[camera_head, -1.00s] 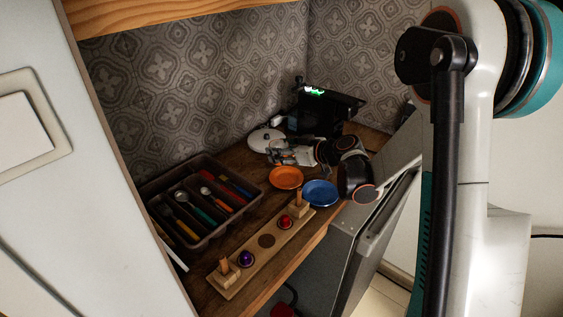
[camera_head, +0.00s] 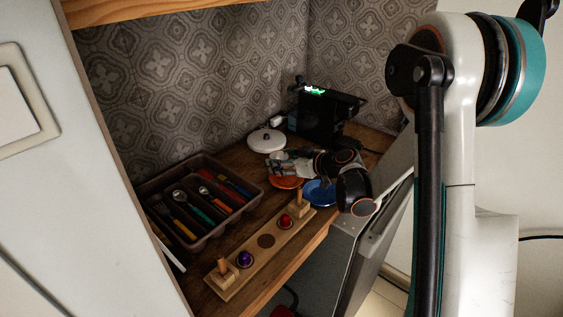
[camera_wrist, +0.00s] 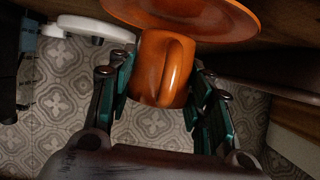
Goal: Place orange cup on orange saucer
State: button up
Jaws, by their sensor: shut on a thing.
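The orange cup (camera_wrist: 160,66) is between my gripper's fingers (camera_wrist: 160,98) in the wrist view, with its handle facing the camera. My gripper is shut on it. The orange saucer (camera_wrist: 238,22) is at the top of the wrist view, right by one end of the cup; I cannot tell whether they touch. In the head view my gripper (camera_head: 283,166) is just above the orange saucer (camera_head: 286,184) and partly covers it. The cup cannot be made out clearly there.
A blue saucer (camera_head: 319,194) lies right of the orange one, partly behind my arm. A white lidded pot (camera_head: 266,140) and a black machine (camera_head: 323,114) stand behind. A cutlery tray (camera_head: 206,232) is left, and a wooden peg board (camera_head: 266,241) lies in front.

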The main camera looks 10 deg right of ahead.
jog(key=o, duration=1.3)
jog(key=shift+r, duration=0.1)
jog(key=shift+r+p, duration=0.2)
jog(key=shift+p, duration=0.15)
jog(key=p+v, duration=0.3)
jog(key=v, duration=0.9)
jog(key=shift+r+p, duration=0.2)
jog(key=shift+p, duration=0.15)
